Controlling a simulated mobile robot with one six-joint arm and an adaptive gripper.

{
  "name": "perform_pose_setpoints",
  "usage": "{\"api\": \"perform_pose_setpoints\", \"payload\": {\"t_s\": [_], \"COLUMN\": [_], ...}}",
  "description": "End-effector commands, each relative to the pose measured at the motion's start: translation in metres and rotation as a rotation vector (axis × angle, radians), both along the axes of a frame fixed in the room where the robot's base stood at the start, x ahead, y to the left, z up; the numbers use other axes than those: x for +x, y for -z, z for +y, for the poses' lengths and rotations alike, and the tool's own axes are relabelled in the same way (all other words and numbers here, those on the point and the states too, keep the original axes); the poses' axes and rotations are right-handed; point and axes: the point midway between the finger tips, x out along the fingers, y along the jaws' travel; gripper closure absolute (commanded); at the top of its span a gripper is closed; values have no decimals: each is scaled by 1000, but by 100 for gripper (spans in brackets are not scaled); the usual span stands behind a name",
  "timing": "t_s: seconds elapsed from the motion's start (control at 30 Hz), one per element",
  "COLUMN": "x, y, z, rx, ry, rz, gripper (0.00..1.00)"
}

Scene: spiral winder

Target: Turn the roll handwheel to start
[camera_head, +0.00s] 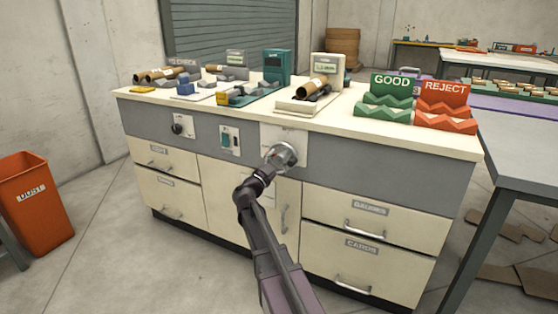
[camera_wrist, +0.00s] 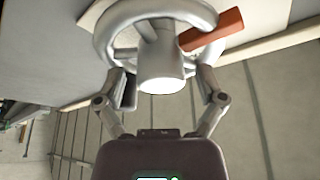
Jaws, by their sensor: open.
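The roll handwheel (camera_head: 284,154) is a grey metal wheel on a pale plate on the front of the cabinet. In the wrist view the handwheel (camera_wrist: 103,40) shows its round rim, a thick pale hub (camera_wrist: 160,72) and a red-brown bar (camera_wrist: 215,30) at upper right. My gripper (camera_head: 268,170) is in front of the wheel, partly covering it in the head view. In the wrist view my gripper (camera_wrist: 165,88) is open, one finger on each side of the hub. The fingertips are close to the rim; I cannot tell whether they touch it.
A black knob (camera_head: 178,130) and a teal switch (camera_head: 226,140) sit left of the wheel on the cabinet (camera_head: 235,185). Drawers with bar handles are below. Green GOOD (camera_head: 388,98) and orange REJECT (camera_head: 446,105) racks stand on top. An orange dust bin (camera_head: 35,205) is at left.

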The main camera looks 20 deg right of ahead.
Motion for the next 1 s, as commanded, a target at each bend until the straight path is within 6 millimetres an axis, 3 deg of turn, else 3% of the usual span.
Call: {"api": "perform_pose_setpoints", "payload": {"t_s": [0.07,0.3,0.33,1.0], "x": [0,0,0,-2], "y": [0,0,0,0], "z": [0,0,0,-1], "rx": [0,1,1,-101], "ry": [0,1,1,3], "rz": [0,0,0,133], "gripper": [17,89,93,93]}}
